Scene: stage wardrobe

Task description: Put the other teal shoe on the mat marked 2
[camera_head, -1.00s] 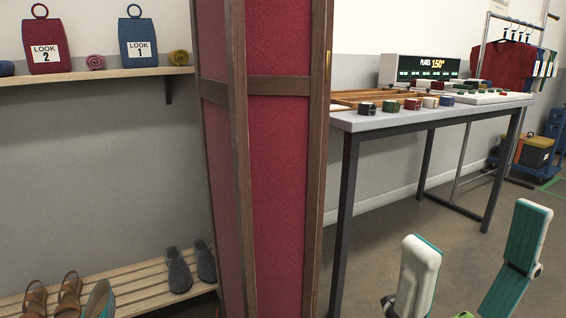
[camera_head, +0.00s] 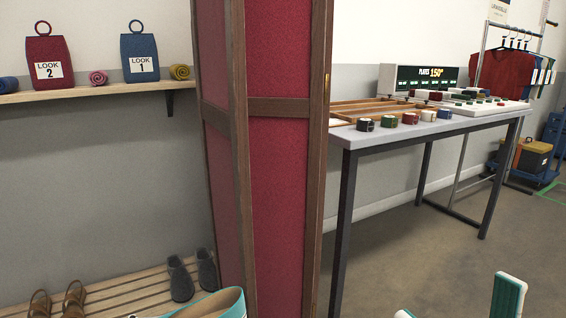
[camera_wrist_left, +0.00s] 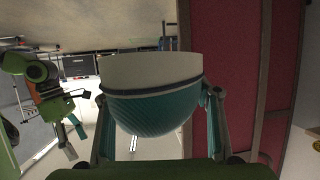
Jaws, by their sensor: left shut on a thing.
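The teal shoe (camera_head: 228,302) shows at the bottom edge of the head view, in front of the slatted bench and the red screen. In the left wrist view the teal shoe (camera_wrist_left: 152,108), with a pale upper part and ribbed teal lower part, fills the middle. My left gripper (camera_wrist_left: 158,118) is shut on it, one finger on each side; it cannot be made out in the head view. My right gripper (camera_head: 457,300) is empty, its fingers apart, low at the right of the head view and mostly cut off. No mat marked 2 is in view.
A slatted bench (camera_head: 122,293) holds grey shoes (camera_head: 181,279) and brown sandals (camera_head: 73,299). Bags marked LOOK 2 (camera_head: 47,57) and LOOK 1 (camera_head: 139,54) sit above on a shelf.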

